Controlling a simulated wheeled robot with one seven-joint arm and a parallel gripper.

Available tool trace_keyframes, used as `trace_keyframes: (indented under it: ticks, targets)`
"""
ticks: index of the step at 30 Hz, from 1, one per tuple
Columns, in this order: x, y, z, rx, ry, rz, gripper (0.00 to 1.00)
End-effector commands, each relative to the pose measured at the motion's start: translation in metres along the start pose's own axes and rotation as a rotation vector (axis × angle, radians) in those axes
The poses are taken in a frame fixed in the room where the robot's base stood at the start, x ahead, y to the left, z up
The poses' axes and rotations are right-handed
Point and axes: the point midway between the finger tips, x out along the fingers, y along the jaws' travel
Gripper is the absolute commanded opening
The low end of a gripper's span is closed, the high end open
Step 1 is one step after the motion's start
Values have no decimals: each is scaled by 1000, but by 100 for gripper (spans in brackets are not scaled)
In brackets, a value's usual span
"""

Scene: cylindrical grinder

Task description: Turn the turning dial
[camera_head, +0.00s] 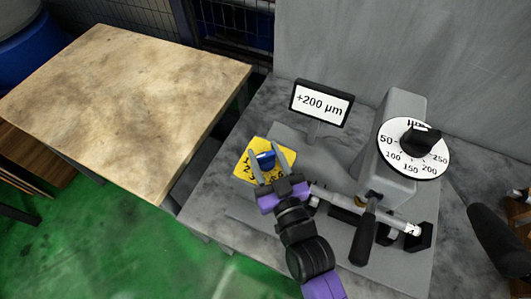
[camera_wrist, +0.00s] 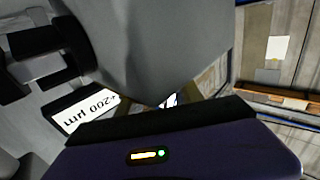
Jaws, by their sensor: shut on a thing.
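A yellow plate (camera_head: 245,163) with dark markings and a blue knob (camera_head: 266,158) sits at the left end of the grey grinder. My gripper (camera_head: 268,163) reaches over the plate, with one finger on each side of the blue knob, shut on it. In the wrist view a small bit of the blue knob (camera_wrist: 171,100) shows behind my purple gripper body; the rest is hidden. A round white dial (camera_head: 405,165) with a black knob (camera_head: 421,140) and a µm scale stands on the grinder's right housing, apart from my gripper.
A display (camera_head: 321,103) reading "+200 µm" stands behind the plate; it also shows in the wrist view (camera_wrist: 85,112). A black-handled lever (camera_head: 365,235) and a horizontal shaft (camera_head: 345,202) lie right of my gripper. A worn wooden table (camera_head: 125,95) is at left.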

Motion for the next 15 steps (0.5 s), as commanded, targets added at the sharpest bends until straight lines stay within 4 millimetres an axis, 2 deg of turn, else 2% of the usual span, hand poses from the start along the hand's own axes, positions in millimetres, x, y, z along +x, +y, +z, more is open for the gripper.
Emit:
trace_keyframes:
  ticks: [2,3,6,15]
  targets:
    - [0,0,0,0,0,0,3]
    - [0,0,0,0,0,0,46]
    - [0,0,0,0,0,0,65]
    - [0,0,0,0,0,0,65]
